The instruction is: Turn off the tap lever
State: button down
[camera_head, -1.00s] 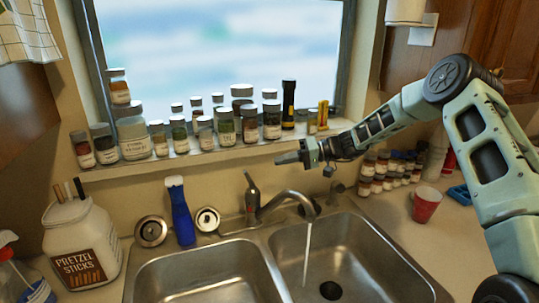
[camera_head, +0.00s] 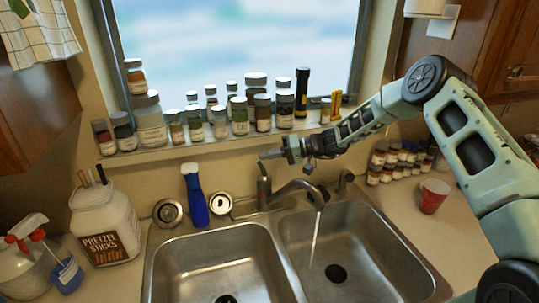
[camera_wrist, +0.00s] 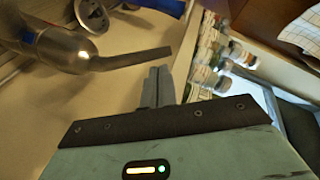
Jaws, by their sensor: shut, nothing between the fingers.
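The tap (camera_head: 295,188) stands behind the double sink, and water runs from its spout into the right basin. Its upright lever (camera_head: 263,177) is on the left of the tap body. In the wrist view the lever (camera_wrist: 132,58) reaches out from the metal tap body (camera_wrist: 55,48) towards my fingers. My gripper (camera_head: 270,154) is shut and empty, close to the lever's top. In the wrist view the shut fingertips (camera_wrist: 158,75) are just beside the lever's end. I cannot tell whether they touch it.
Spice jars (camera_head: 240,115) line the window sill behind the tap. A blue-handled brush (camera_head: 194,200) and a pretzel jar (camera_head: 105,225) stand to the left. A red cup (camera_head: 433,196) and more small jars (camera_head: 400,165) are to the right. Both basins look free around the stream.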

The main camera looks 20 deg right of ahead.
jog(key=b, duration=0.3)
jog(key=s+a+n+b, duration=0.1)
jog(key=b, duration=0.3)
jog(key=shift+s+f+h, duration=0.1)
jog(key=shift+f+h, duration=0.2)
jog(key=shift+h, duration=0.1)
jog(key=shift+r, duration=0.1)
